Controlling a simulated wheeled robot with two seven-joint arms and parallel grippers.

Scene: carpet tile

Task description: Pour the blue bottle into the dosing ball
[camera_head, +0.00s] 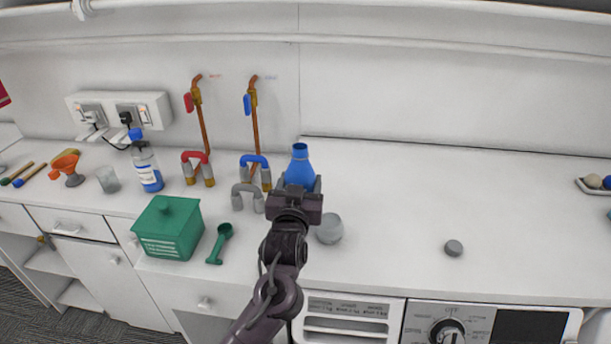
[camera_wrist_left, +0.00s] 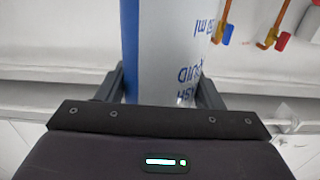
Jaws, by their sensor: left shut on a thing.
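The blue bottle (camera_head: 300,165) stands upright in my left gripper (camera_head: 299,186), with its neck pointing up. In the left wrist view the bottle (camera_wrist_left: 165,50) fills the space between the fingers of my left gripper (camera_wrist_left: 165,88), and its white label with blue letters shows. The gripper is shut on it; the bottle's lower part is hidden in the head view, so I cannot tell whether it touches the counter. The dosing ball (camera_head: 330,229), grey and round, sits on the counter just right of and nearer than the gripper. My right gripper is not in view.
A small grey cap (camera_head: 453,247) lies on the counter to the right.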

